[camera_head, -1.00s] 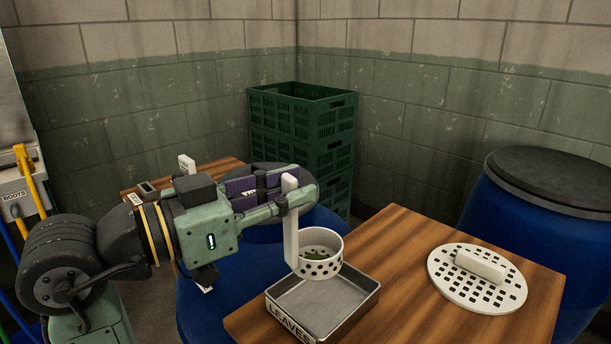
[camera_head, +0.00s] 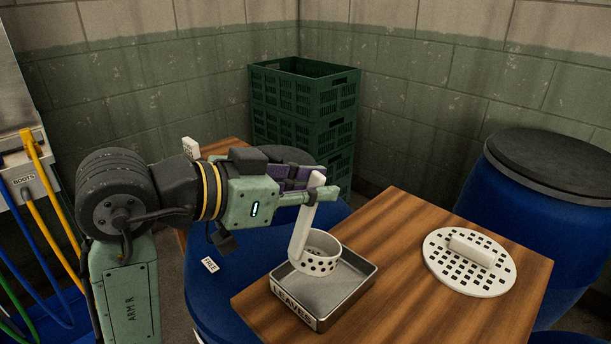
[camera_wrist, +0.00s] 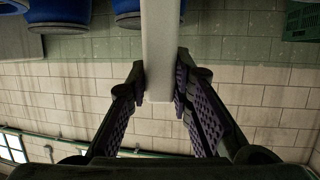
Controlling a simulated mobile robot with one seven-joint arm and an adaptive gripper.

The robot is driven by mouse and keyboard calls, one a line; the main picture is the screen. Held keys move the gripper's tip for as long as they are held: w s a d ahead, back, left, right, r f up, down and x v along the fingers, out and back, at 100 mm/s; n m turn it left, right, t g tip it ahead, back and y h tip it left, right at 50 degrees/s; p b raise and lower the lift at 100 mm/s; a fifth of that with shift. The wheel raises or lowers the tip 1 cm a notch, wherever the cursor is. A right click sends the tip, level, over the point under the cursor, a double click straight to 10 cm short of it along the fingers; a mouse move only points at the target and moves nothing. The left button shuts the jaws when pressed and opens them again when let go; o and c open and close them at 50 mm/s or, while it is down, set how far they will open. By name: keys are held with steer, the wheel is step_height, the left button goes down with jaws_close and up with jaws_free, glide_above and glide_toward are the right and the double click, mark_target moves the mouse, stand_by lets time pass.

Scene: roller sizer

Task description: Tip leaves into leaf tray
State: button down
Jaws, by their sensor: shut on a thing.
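A white perforated cup (camera_head: 320,254) with a long upright handle (camera_head: 303,225) hangs over the metal tray labelled LEAVES (camera_head: 345,297). My gripper (camera_head: 312,194) is shut on the top part of the handle. In the wrist view the pale handle (camera_wrist: 158,60) stands between both finger pads.
A white perforated lid with a bar handle (camera_head: 469,262) lies on the wooden table (camera_head: 400,240), right of the tray. Blue barrels (camera_head: 535,215) stand beside the table. Green crates (camera_head: 305,105) are stacked behind. The table between tray and lid is clear.

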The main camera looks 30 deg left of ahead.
steer(key=w+d+f+g+y+p, duration=0.5)
steer(key=w+f+g+y+p, duration=0.1)
steer(key=w+f+g+p, duration=0.1)
steer(key=shift+w+d+g+p, duration=0.35)
steer(key=shift+w+g+p, duration=0.3)
steer(key=shift+w+g, duration=0.9)
stand_by(0.8)
steer(key=shift+s, duration=0.15)
stand_by(0.4)
